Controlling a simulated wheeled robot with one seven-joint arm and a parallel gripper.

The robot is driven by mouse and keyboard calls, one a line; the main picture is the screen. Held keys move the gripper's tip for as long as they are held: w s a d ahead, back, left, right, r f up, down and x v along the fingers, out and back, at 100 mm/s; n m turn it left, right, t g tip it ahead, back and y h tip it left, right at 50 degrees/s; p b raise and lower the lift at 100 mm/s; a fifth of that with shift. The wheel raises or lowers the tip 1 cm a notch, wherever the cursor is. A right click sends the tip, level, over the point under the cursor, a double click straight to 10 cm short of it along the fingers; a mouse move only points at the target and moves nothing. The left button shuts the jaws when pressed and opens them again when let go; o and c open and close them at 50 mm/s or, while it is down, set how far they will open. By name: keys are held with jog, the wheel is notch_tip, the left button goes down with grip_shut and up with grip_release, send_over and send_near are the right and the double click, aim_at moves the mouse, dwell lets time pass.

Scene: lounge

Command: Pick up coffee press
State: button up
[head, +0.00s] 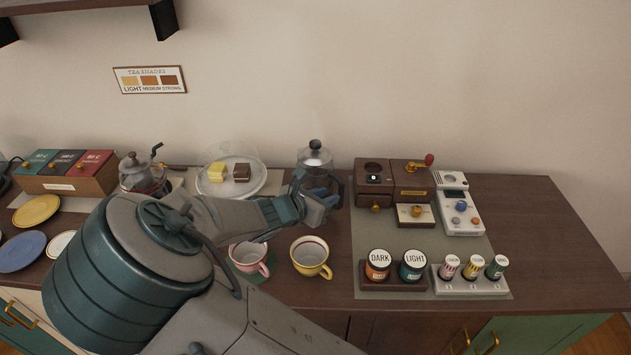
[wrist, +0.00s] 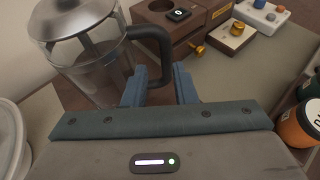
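The coffee press (head: 314,158) is a clear glass jug with a metal lid, a dark knob and a black handle. It stands upright near the back of the counter. In the wrist view the coffee press (wrist: 95,65) is at the upper left, its handle reaching right. My gripper (head: 328,200) is at the press, covering its lower part in the head view. In the wrist view my gripper (wrist: 159,85) is open, with one finger on each side of the handle's lower part. I cannot tell whether either finger touches the handle.
A cake stand (head: 213,188) is left of the press, and a wooden coffee grinder (head: 394,180) is right of it. A pink cup (head: 248,258) and a yellow cup (head: 310,257) stand in front. Labelled jars (head: 378,264) are at front right. The counter's right end is clear.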

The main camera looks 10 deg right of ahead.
aim_at(338, 192)
jog(key=shift+x, duration=3.05)
jog(key=shift+s+d, duration=0.15)
jog(key=shift+s, duration=0.05)
jog(key=shift+r, duration=0.1)
grip_shut()
